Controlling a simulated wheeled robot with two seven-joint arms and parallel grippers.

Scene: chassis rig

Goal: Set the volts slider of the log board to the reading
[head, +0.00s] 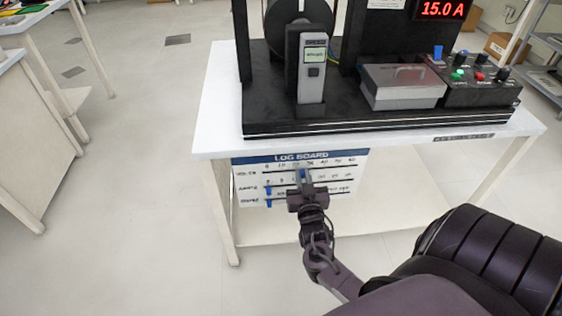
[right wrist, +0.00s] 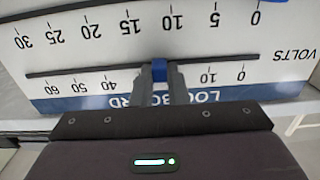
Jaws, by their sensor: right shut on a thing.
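The log board (head: 345,172) hangs at the front edge of the white table, with a blue header and several slider rails. In the right wrist view the board (right wrist: 290,30) appears upside down. The blue volts slider (right wrist: 159,69) is on the rail beside the 0 to 60 scale, between the visible 10 and 40. My right gripper (head: 303,180) is in front of the board; in the wrist view its fingers (right wrist: 159,80) are shut on the slider. The fingers hide the numbers between 10 and 40. My left gripper is not in view.
Two other blue sliders (head: 268,192) sit at the left ends of the lower rails. A red display (head: 443,9) reads 15.0 A. Open floor lies left of the table.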

